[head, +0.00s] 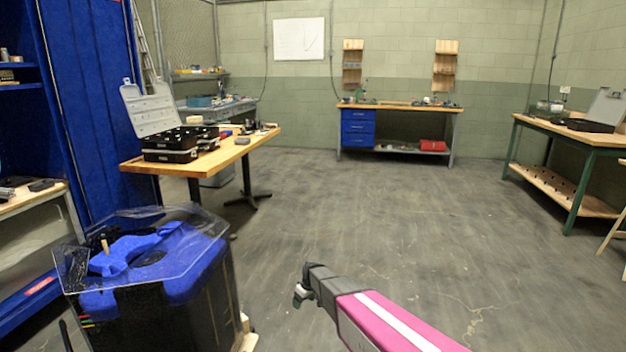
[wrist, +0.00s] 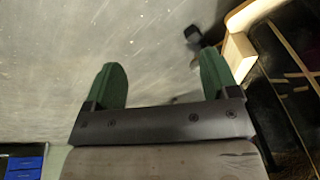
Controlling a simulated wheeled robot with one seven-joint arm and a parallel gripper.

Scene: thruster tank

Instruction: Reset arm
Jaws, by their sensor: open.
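My arm, pink with a white stripe, reaches in from the bottom right of the head view. Its dark end with my gripper (head: 301,294) hangs over bare floor, to the right of the tank. In the wrist view my gripper (wrist: 162,80) shows two green fingers spread wide apart with nothing between them. The fingers are open and empty, with only grey floor behind them.
A black tank with a blue top (head: 190,268) and clear cover stands at lower left, close to my gripper. A wooden table (head: 255,142) with an open case stands behind it. A workbench (head: 400,108) is at the back, another (head: 560,127) at right. The middle floor (head: 350,210) is clear.

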